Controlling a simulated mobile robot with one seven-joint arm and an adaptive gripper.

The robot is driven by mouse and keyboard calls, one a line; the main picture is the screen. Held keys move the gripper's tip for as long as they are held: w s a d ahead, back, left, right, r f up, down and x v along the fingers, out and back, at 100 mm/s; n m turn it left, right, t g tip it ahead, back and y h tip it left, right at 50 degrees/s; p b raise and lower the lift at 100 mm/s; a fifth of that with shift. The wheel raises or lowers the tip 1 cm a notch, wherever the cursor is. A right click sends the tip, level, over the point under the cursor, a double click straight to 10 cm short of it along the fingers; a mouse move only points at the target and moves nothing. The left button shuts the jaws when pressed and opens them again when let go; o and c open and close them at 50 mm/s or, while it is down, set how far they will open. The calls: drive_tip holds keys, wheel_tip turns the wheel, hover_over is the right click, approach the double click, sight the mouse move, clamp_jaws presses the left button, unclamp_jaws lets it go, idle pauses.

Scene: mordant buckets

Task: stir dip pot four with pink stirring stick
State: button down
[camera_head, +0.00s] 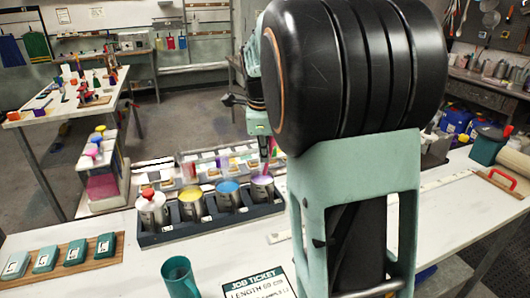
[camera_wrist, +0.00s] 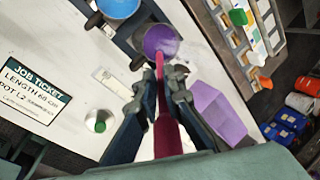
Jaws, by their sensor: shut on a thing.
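The pink stirring stick (camera_wrist: 168,132) is upright between the fingers of my gripper (camera_wrist: 160,84), which is shut on it. Its lower end reaches the mouth of a metal pot of purple liquid (camera_wrist: 158,40). I cannot tell how deep the tip is. In the head view this purple pot (camera_head: 263,191) is the rightmost in a row in a dark rack (camera_head: 215,222), and the stick (camera_head: 264,155) stands over its opening. To its left are a blue pot (camera_head: 228,197), a yellow pot (camera_head: 192,206) and a red-topped pot (camera_head: 152,212). My arm hides what lies right of the rack.
A teal mug (camera_head: 179,277) and a job ticket (camera_head: 258,286) lie in front of the rack. A wooden board with teal blocks (camera_head: 60,258) is at the left. A clear tray (camera_head: 210,166) stands behind the pots. A purple block (camera_wrist: 218,113) is near my gripper.

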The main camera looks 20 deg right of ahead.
wheel_tip(320, 180, up, 11)
drive_tip(key=p, duration=0.8)
drive_tip(key=shift+f, duration=0.1)
